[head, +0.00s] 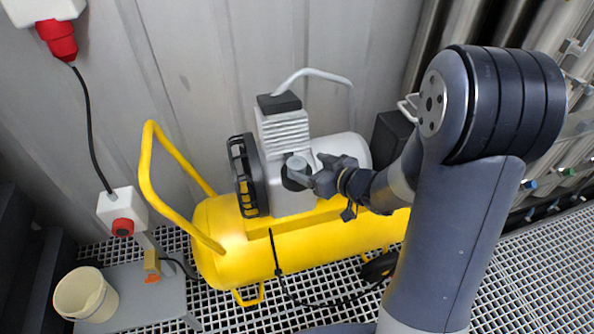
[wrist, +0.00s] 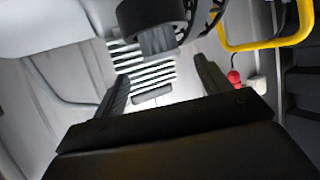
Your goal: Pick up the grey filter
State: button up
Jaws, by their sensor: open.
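The grey filter (head: 296,163) is a small, short cylinder on the front of the compressor's grey pump head, above a dark round part. In the wrist view the grey filter (wrist: 158,40) shows at the top centre, below a dark ring. My gripper (head: 309,177) is right beside the filter, coming from the right, and partly overlaps it in the head view. In the wrist view my gripper (wrist: 160,72) has its two fingers apart with nothing held between them. The filter appears just beyond the fingertips; the exact gap cannot be told.
The yellow compressor tank (head: 235,250) stands on a grating floor, with a yellow handle (head: 148,165) at its left. A grey hose (head: 318,73) arches over the pump. A cream bucket (head: 83,294) stands at lower left. A corrugated wall stands close behind.

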aim_at(298, 164)
jog(key=x, duration=0.4)
jog(key=shift+w+a+f, duration=0.1)
jog(key=shift+a+f, duration=0.2)
jog(key=c, duration=1.1)
